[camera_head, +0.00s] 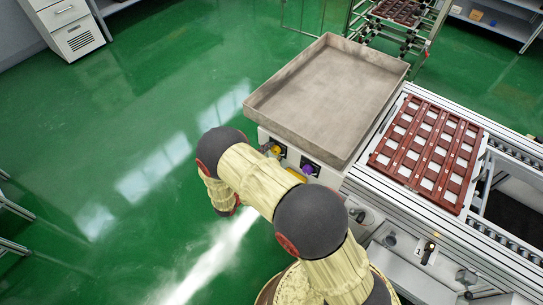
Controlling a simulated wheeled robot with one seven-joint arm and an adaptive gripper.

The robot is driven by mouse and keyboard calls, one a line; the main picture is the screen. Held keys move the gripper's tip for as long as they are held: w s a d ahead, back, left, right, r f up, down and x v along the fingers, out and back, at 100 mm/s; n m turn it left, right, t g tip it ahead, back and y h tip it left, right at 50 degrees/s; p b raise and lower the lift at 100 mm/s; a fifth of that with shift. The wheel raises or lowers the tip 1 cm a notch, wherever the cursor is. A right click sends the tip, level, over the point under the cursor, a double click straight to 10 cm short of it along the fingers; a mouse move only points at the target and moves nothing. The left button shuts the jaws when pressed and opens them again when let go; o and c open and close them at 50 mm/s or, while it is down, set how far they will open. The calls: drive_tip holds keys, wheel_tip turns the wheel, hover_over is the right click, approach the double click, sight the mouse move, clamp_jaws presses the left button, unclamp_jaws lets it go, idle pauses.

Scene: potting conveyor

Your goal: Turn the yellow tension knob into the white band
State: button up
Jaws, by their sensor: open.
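A small yellow knob (275,150) sits on the white front panel (265,135) below the grey tray, at the panel's left part. Its pointer and any white band around it are too small to make out. A purple knob (308,169) sits to its right on the same panel. Another yellow patch (297,174) shows between them, partly covered by my arm. My arm crosses in front of the panel and bends down at the left. My gripper cannot be made out; the arm's far end is hidden behind its own links.
A large empty grey tray (326,100) stands above the panel. A brown pot tray (428,148) with white squares lies on the conveyor at right. A labelled plate with a black and yellow part (429,248) is at lower right. Green floor (110,130) at left is free.

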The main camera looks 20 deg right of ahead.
drive_tip(key=shift+c, duration=1.4)
drive_tip(key=c, duration=0.8)
drive_tip(key=shift+c, duration=0.4)
drive_tip(key=shift+m, duration=0.3)
drive_tip(key=m+p, duration=0.1)
drive_tip(key=m, duration=0.2)
drive_tip(key=shift+m+p, duration=0.3)
drive_tip(key=shift+p, duration=0.1)
drive_tip(key=m, duration=0.4)
drive_tip(key=shift+m+p, duration=0.3)
drive_tip(key=shift+p, duration=0.1)
drive_tip(key=m, duration=1.3)
drive_tip(key=shift+s+f, duration=0.1)
